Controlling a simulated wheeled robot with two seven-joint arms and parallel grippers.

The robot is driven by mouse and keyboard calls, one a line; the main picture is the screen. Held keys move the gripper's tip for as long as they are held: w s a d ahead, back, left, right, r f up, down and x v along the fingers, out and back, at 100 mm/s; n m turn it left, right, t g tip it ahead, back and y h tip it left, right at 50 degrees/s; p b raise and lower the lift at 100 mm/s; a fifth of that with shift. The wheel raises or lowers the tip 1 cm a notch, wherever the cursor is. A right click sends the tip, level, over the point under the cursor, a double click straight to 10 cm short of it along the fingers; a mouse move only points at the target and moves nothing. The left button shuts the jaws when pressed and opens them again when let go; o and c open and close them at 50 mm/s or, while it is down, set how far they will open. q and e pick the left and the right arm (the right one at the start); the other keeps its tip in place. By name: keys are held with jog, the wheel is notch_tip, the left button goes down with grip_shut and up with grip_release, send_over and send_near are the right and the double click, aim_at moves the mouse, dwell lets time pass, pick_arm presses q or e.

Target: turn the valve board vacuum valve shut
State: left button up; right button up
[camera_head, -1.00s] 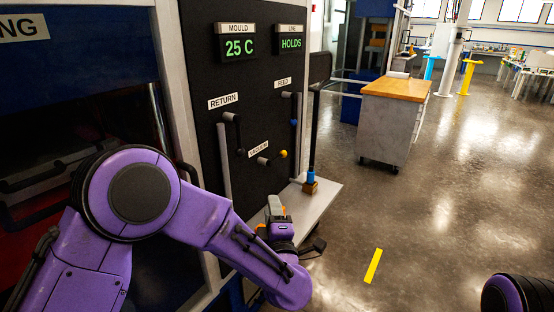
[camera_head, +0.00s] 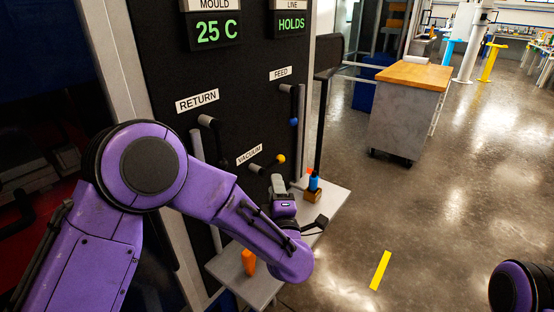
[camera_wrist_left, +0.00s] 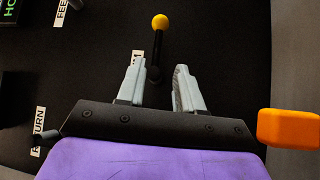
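The vacuum valve's handle, a dark lever with a yellow ball end (camera_head: 281,158), sticks out of the black board under the VACUUM label (camera_head: 249,155). In the left wrist view the yellow ball (camera_wrist_left: 160,22) shows beyond the fingertips, with the lever's pivot end nearer the gap between them. My left gripper (camera_head: 278,182) is just below and in front of the valve. In the left wrist view its two grey fingers (camera_wrist_left: 159,64) are apart, with nothing clearly held between them. Whether they touch the lever cannot be told. My right gripper is out of view.
The return lever (camera_head: 208,122) and the blue-tipped feed lever (camera_head: 293,122) are on the same board (camera_head: 165,75). A wooden-topped cabinet (camera_head: 415,75) stands on open floor.

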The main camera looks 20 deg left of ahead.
aim_at(273, 163)
pick_arm(q)
jog(key=x, duration=0.4)
jog(key=p+x, duration=0.1)
jog(key=x, duration=0.4)
jog(key=shift+w+d+r, duration=0.1)
jog(key=shift+d+r, duration=0.15)
grip_shut()
